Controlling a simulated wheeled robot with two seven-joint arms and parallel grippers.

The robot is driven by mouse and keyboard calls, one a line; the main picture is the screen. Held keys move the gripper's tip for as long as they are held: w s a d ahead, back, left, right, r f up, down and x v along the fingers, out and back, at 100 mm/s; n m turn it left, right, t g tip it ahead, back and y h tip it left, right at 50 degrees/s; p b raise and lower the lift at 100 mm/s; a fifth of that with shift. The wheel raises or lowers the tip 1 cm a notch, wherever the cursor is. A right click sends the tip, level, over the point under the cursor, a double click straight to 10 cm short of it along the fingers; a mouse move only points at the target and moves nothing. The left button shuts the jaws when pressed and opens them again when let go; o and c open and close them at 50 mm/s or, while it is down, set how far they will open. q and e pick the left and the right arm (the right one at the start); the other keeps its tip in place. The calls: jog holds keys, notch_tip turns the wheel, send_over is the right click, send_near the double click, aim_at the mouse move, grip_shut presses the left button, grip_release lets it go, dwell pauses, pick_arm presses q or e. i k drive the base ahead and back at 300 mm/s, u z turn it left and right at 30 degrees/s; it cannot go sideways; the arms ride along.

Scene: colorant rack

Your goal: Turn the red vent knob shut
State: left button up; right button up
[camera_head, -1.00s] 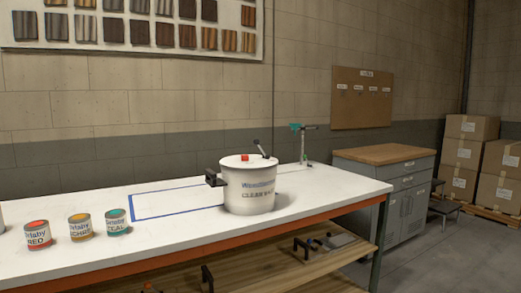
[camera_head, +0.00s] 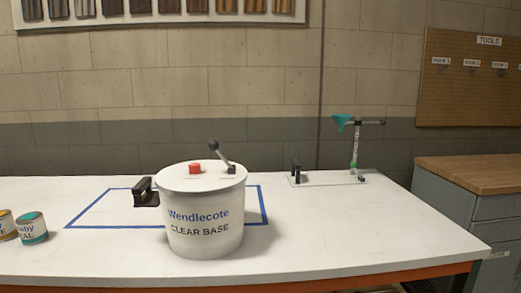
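The red vent knob (camera_head: 195,168) sits on the lid of a white pot (camera_head: 205,215) labelled Wendlecote Clear Base. A black lever with a round grey end (camera_head: 222,155) rises from the lid to the right of the knob. The pot stands upright on the white bench, over the front part of a blue taped rectangle. A black handle (camera_head: 146,192) shows at the pot's left side. The knob is too small to tell its turned position. Neither of my grippers is in view.
A stand with a teal funnel (camera_head: 342,121) is at the back right. A wood-topped cabinet (camera_head: 480,172) stands right of the bench. The front right of the bench is clear.

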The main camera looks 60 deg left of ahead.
aim_at(194, 168)
jog(key=i, duration=1.05)
jog(key=u, duration=2.7)
